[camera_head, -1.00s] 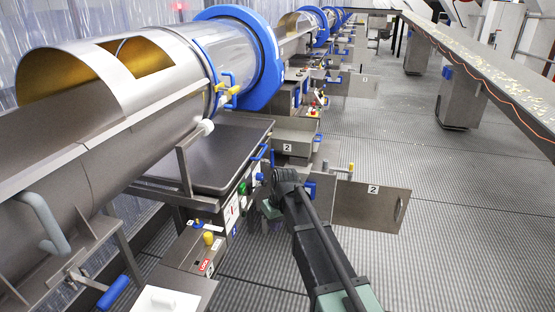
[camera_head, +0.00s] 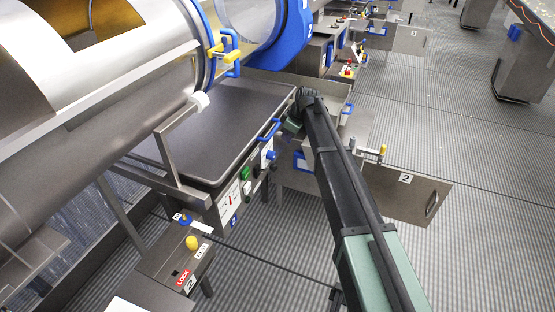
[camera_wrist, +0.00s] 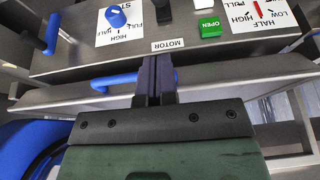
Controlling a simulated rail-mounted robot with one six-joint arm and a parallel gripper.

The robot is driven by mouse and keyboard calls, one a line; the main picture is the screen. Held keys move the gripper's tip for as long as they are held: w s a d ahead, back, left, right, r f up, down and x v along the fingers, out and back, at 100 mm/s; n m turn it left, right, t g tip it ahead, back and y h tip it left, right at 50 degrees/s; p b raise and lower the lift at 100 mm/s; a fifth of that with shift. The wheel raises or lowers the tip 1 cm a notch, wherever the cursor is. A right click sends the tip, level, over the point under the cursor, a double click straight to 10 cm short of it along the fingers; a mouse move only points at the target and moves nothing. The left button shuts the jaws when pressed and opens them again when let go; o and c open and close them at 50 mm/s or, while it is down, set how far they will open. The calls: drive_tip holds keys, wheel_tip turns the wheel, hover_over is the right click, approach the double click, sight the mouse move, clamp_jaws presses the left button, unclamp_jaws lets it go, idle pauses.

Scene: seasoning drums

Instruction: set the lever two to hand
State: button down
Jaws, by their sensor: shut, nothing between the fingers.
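In the head view, a box with a number 2 label (camera_head: 190,285) stands at the lower left. It carries a lever with a yellow knob (camera_head: 192,243), a small white label beside the knob that is too small to read surely, and a red LOCK label (camera_head: 182,277). My gripper (camera_wrist: 156,78) is shut and empty in the wrist view, in front of a blue handle (camera_wrist: 112,82) and below the MOTOR label (camera_wrist: 168,45). In the head view my arm reaches to the control panel, to the right of and beyond the lever; the fingertips are not clear there.
The steel panel has a blue knob (camera_wrist: 116,16) and a green OPEN button (camera_wrist: 210,27). A large drum (camera_head: 120,90) rises at the left, above a dark tray (camera_head: 225,115). An open door marked 2 (camera_head: 405,195) stands at the right.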

sight(276, 166)
drive_tip(key=b+x, duration=0.6)
drive_tip(key=x, duration=0.1)
drive_tip(key=b+x, duration=0.7)
drive_tip(key=shift+d+f, duration=0.1)
drive_tip(key=shift+d, duration=0.15)
drive_tip(key=shift+s, duration=0.1)
